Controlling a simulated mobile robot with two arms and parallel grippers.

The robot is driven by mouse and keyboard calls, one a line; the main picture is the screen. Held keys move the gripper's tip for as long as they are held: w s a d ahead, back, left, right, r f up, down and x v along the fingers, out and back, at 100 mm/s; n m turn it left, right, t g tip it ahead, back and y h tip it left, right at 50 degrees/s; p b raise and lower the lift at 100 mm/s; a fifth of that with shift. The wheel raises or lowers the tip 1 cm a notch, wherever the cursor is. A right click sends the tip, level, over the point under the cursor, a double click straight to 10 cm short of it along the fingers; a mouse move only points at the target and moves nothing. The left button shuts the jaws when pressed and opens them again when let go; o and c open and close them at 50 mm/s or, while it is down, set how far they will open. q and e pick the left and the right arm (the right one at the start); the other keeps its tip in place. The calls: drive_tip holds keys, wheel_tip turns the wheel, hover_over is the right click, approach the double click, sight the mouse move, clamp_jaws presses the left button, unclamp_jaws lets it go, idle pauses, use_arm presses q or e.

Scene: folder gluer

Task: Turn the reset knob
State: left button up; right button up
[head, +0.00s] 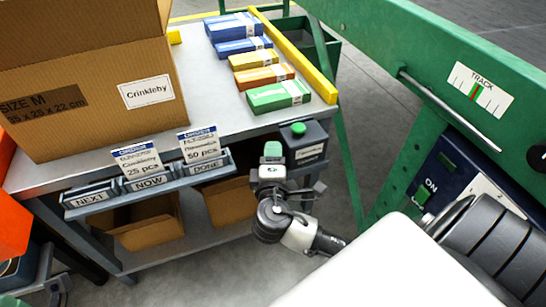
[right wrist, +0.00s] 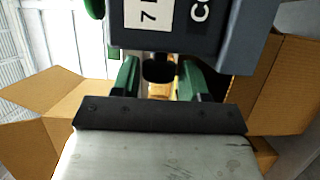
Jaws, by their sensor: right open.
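A dark counter box (head: 308,150) with a green button (head: 299,129) on top stands at the right front corner of the table. In the right wrist view the box (right wrist: 195,35) fills the top, its labels cut off. A black knob (right wrist: 158,70) sticks out from its lower edge. My right gripper (head: 273,150) is open in front of the box. In the right wrist view its green fingers (right wrist: 158,80) stand either side of the knob, with a gap on both sides; contact is not visible. Grey parts at the lower left edge may be my left gripper (head: 50,286).
A large open carton (head: 90,90) stands on the table (head: 215,120), with several coloured folded cartons (head: 262,75) behind. A sign rail (head: 150,188) runs along the front edge. The green machine frame (head: 430,60) is close on the right.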

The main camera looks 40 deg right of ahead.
drive_tip(key=shift+w+d, duration=0.15)
drive_tip(key=shift+w, duration=0.05)
